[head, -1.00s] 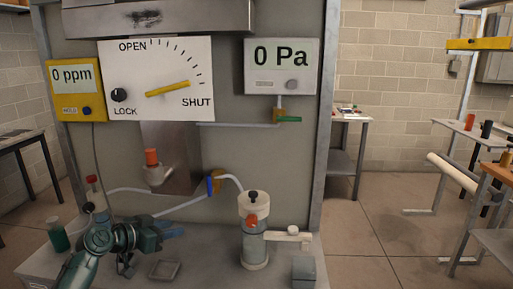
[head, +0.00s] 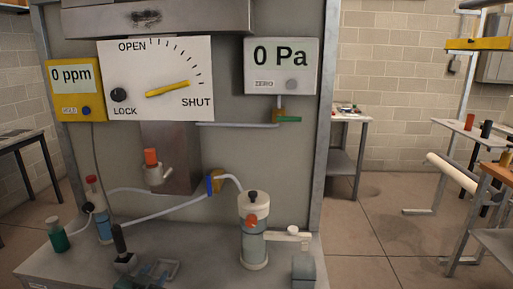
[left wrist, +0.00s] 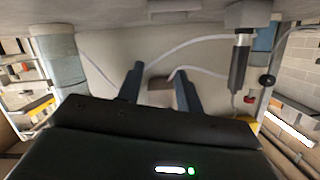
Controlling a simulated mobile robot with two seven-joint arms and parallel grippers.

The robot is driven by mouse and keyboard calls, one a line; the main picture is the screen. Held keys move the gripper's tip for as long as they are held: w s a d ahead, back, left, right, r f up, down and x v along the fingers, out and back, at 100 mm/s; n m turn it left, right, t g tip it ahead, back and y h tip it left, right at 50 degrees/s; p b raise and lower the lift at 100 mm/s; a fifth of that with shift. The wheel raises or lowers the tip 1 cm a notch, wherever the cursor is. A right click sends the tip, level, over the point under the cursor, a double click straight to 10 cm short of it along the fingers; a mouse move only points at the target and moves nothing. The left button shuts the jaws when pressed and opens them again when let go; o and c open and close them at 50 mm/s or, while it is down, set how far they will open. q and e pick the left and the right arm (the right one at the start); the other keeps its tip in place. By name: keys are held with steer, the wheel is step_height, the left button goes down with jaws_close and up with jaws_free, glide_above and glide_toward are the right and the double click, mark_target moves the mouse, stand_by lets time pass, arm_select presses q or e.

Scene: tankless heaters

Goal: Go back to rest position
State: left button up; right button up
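My left gripper (head: 154,274) is low at the bottom edge of the head view, in front of the bench. Most of its arm is out of the picture. In the left wrist view its two dark fingers (left wrist: 159,88) stand apart with a clear gap, so it is open. A small square dish (head: 165,268) on the bench lies just beyond the fingertips. It does not look held. My right gripper is not in view.
A panel carries a dial (head: 160,78) with its yellow pointer towards SHUT, a ppm meter (head: 77,88) and a Pa meter (head: 280,66).

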arm_select(q)
steer(key=s+d+f+g+h, duration=0.1)
steer(key=s+d+f, duration=0.2)
steer(key=s, duration=0.6)
steer(key=s+d+f+g+h, duration=0.1)
steer(key=s+d+f, duration=0.3)
steer(key=s, duration=0.6)
steer(key=s+d+f+g, duration=0.2)
steer(key=s+d, duration=0.3)
steer(key=s, duration=0.4)
steer(key=shift+s+d+f+n+h, duration=0.15)
steer(key=shift+f+n+h, duration=0.25)
steer(key=shift+f, duration=0.4)
steer(key=shift+o, duration=0.2)
